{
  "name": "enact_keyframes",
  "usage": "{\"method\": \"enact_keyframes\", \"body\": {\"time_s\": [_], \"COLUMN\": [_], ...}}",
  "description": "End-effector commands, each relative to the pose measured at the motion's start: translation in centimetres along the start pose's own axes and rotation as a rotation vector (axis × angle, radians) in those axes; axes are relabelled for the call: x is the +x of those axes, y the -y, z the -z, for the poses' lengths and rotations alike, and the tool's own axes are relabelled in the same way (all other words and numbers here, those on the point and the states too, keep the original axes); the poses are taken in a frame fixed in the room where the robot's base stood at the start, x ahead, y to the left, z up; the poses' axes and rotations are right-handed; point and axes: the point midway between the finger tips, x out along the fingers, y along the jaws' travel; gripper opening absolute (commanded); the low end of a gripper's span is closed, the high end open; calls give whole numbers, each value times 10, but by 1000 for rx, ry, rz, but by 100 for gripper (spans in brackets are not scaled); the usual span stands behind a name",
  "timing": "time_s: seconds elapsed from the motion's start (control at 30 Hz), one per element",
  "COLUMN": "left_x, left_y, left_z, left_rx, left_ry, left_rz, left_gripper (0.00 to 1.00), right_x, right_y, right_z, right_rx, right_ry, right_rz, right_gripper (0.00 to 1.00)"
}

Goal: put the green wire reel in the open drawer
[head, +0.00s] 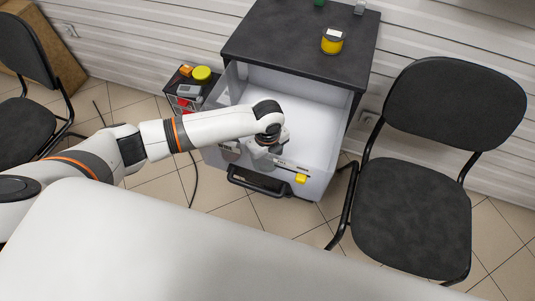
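A small green object (319,3), which may be the green wire reel, stands at the back of the dark cabinet top (285,35), mostly cut off by the picture's upper edge. The white drawer (310,110) below is pulled open, and the part of its inside that I see is empty. My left gripper (262,163) points down at the drawer's front wall, just above the black handle (258,184). My own wrist hides the fingertips, so I cannot tell whether they touch or grip the handle. My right gripper is not in view.
A yellow-and-dark tub (332,41) and a small grey item (360,7) stand on the cabinet top. A black chair (415,205) stands close on the right. A small stand (186,88) with several items is left of the cabinet.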

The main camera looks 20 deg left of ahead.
Motion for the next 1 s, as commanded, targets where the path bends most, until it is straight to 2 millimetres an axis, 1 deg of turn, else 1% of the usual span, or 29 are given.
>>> {"method": "enact_keyframes", "body": {"time_s": [0.03,0.07,0.33,0.47,0.57,0.8,0.9,1.0], "left_x": [0,0,-1,-12,-29,-81,-99,-113], "left_y": [0,0,0,-1,-1,-1,-1,-1], "left_z": [0,0,0,1,1,0,0,0], "left_rx": [0,0,0,0,1,1,2,0], "left_ry": [0,0,0,0,-1,-1,0,0], "left_rz": [0,0,0,-2,-4,-4,-2,-2], "left_gripper": [76,79,79,79,79,79,79,79], "right_x": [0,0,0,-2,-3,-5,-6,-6], "right_y": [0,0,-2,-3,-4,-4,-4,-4], "right_z": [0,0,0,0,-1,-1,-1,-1], "right_rx": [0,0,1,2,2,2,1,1], "right_ry": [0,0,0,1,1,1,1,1], "right_rz": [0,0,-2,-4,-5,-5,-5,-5], "right_gripper": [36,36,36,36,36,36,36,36]}}
